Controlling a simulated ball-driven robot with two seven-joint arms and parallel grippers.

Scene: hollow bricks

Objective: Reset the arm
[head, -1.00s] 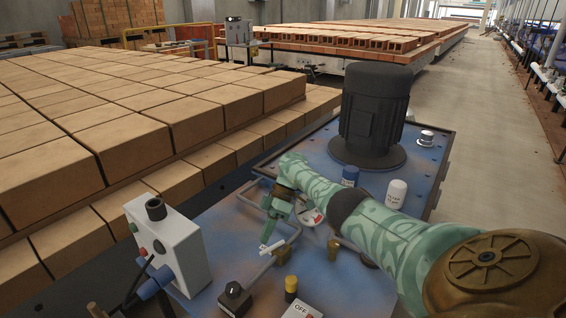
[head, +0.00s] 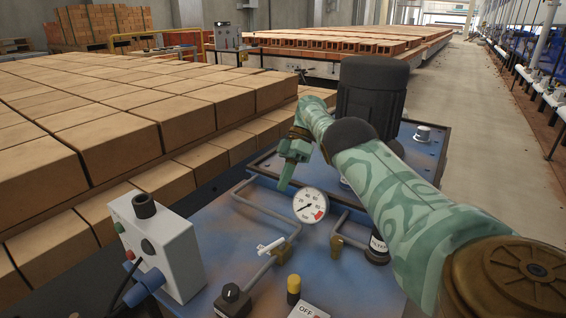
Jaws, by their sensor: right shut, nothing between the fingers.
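My right arm (head: 385,185) comes in from the lower right, patterned in green. Its gripper (head: 283,186) is shut and empty, pointing down above the blue machine top. It hangs just left of and above the round pressure gauge (head: 310,205) and appears apart from it. My left gripper is not in view.
A grey control box (head: 158,245) with a black knob stands at the lower left. Bent pipes with a white-handled valve (head: 270,246) cross the blue panel (head: 215,235). A black motor (head: 370,95) stands behind my arm. Stacked bricks (head: 85,120) fill the left.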

